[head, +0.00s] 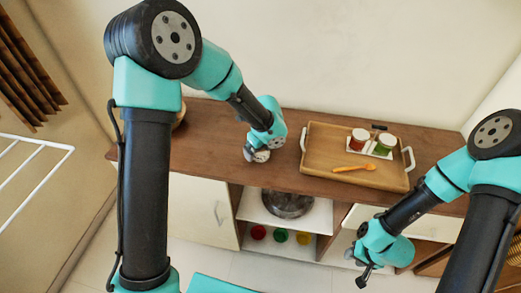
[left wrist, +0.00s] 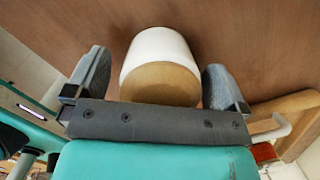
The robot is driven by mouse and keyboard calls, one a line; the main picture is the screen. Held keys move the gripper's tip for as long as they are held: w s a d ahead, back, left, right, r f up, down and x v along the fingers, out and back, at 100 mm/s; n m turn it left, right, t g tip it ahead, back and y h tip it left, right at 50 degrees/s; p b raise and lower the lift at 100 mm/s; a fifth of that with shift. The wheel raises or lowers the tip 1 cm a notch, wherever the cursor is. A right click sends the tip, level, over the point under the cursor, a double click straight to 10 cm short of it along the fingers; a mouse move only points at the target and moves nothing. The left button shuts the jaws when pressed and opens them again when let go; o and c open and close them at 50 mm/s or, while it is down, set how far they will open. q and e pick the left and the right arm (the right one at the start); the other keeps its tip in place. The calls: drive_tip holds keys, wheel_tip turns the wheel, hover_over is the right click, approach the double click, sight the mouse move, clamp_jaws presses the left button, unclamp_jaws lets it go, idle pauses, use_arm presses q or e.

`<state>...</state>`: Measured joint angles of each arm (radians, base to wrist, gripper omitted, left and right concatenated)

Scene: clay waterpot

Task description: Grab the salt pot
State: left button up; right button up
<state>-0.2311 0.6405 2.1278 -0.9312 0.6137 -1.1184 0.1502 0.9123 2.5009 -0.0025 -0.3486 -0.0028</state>
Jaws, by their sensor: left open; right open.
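A white round pot (left wrist: 158,44) with a tan, cork-like end shows in the left wrist view. It lies between the two grey fingers of my left gripper (left wrist: 160,82), which are open on either side of it. I cannot tell for sure whether either finger touches it. In the head view my left gripper (head: 256,156) is low over the wooden counter, left of the tray, and largely hides the pot. My right gripper (head: 363,276) is open and empty, in front of the counter at lower right. No label on the pot is readable.
A wooden tray (head: 318,172) with white handles holds a red jar (head: 358,140), a green jar (head: 384,145) and an orange spoon (head: 354,168). Below the counter (head: 205,140), shelves hold a metal bowl (head: 288,204) and small coloured items. Bare counter lies left of my left gripper.

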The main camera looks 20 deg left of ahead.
use_arm(q)
drive_tip(key=shift+c, duration=0.2)
drive_tip(key=c, duration=1.1)
drive_tip(key=shift+r, duration=0.1)
drive_tip(key=shift+r, duration=1.8)
drive_tip(key=s+d, duration=0.2)
drive_tip(key=s, duration=0.5)
drive_tip(key=s+d+r, duration=0.1)
drive_tip(key=s+d, duration=0.1)
drive_tip(key=s, duration=0.6)
drive_tip(key=shift+s+d, duration=0.2)
drive_tip(key=shift+d, duration=0.05)
drive_tip(key=shift+r, duration=0.1)
